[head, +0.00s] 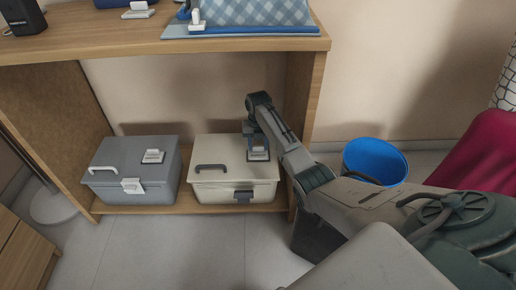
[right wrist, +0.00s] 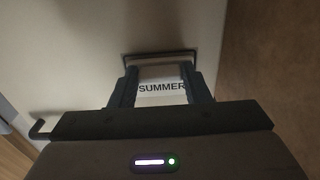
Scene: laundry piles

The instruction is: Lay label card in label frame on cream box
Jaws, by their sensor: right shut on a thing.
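In the right wrist view, the gripper (right wrist: 162,92) is shut on the white label card (right wrist: 162,88), which reads SUMMER. The dark-edged label frame (right wrist: 158,53) shows just beyond the card on the lid. The card's far part overlaps the frame; I cannot tell whether it touches the lid. The fingers hide the frame's near part. My left gripper is not in view.
A grey box (head: 130,172) with a labelled lid stands left of the cream box. A wooden upright (head: 305,95) stands close behind my right arm. A blue bucket (head: 375,160) is on the floor at the right. The tabletop (head: 100,38) overhangs the boxes.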

